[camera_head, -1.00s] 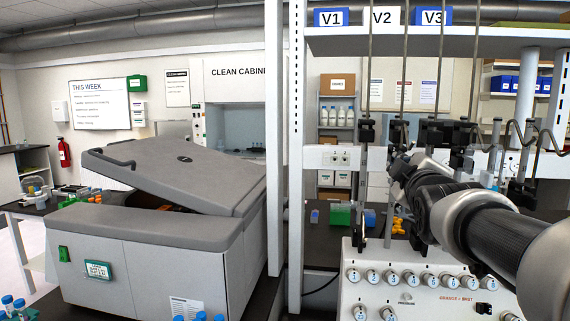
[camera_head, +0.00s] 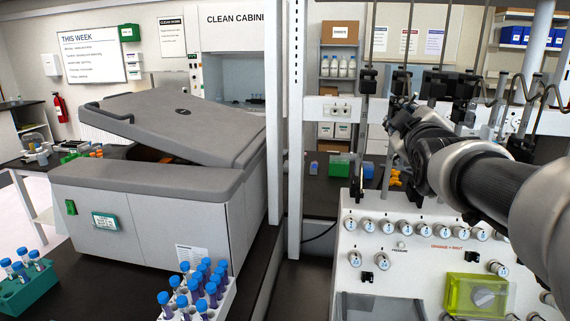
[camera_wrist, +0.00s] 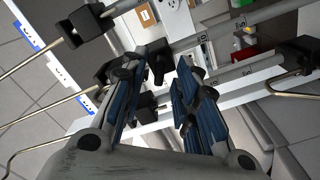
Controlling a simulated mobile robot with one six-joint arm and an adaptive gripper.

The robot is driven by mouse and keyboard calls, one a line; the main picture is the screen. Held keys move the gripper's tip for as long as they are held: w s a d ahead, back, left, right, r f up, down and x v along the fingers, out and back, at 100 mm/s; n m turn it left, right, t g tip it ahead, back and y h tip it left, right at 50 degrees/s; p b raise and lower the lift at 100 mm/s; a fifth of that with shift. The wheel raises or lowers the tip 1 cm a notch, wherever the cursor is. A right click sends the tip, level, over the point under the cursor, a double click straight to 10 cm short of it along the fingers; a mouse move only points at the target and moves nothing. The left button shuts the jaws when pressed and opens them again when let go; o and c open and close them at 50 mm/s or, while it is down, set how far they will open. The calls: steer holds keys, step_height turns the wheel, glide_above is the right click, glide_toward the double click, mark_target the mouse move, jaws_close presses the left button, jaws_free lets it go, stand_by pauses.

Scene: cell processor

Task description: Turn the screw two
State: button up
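My gripper (camera_head: 402,112) is raised at the black clamps on the rack in the head view. In the wrist view its blue-padded fingers (camera_wrist: 157,85) are apart. Black clamp parts and a metal rod show around and between the fingertips; I cannot tell whether they touch. A white panel carries a row of round numbered knobs; the second from the left (camera_head: 367,225) is well below my gripper. No screw is clearly labelled two in the frames now, so I cannot tell which part is screw two.
Black clamps (camera_head: 439,82) hold thin vertical rods along the rack. A grey lidded machine (camera_head: 150,190) stands at left. Blue-capped tubes in a white rack (camera_head: 205,290) and a teal rack (camera_head: 25,285) stand in front. A yellow-green box (camera_head: 478,295) sits low on the panel.

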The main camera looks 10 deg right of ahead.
steer(key=s+a+m+p, duration=0.2)
steer(key=s+m+p, duration=0.25)
steer(key=s, duration=0.35)
steer(key=s+a+m+p, duration=0.3)
steer(key=s+m, duration=0.3)
steer(key=s, duration=0.3)
steer(key=s+a+f+g+y, duration=0.1)
steer(key=s+a+f+g, duration=0.1)
steer(key=f, duration=0.3)
steer(key=s+a+f+n+g+y, duration=0.1)
steer(key=s+a+f+g, duration=0.2)
steer(key=f, duration=0.3)
steer(key=s+a+f+n+g+y+p, duration=0.1)
steer(key=s+a+f+g, duration=0.2)
steer(key=s+f+g, duration=0.1)
steer(key=shift+s+a+f+y, duration=0.15)
steer(key=shift+s+f+y, duration=0.2)
steer(key=shift+f, duration=0.55)
steer(key=s+a+f+n+g+y, duration=0.1)
steer(key=s+a+f+g, duration=0.2)
steer(key=s, duration=0.4)
steer(key=shift+f+g, duration=0.2)
steer(key=shift+g, duration=0.2)
